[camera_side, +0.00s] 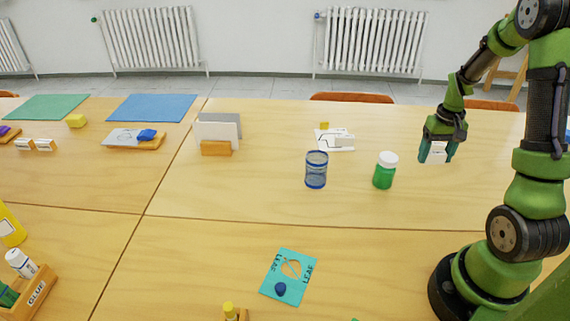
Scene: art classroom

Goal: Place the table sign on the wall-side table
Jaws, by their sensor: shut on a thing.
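My gripper (437,156) is at the right, over the wall-side table (260,185), the table nearer the radiators. It is shut on a small white thing (438,150), mostly hidden between the fingers. This may be the table sign; I cannot read any marking on it. I cannot tell whether its lower edge touches the table. A white and grey card in a wooden stand (216,149) stands on the left part of the same table, apart from my gripper.
A green jar with a white lid (384,172) stands just left of my gripper. Further left are a blue mesh cup (316,170) and a white sheet with small items (331,142). A teal leaf card (290,270) lies on the front table. Clear wood lies between the card stand and cup.

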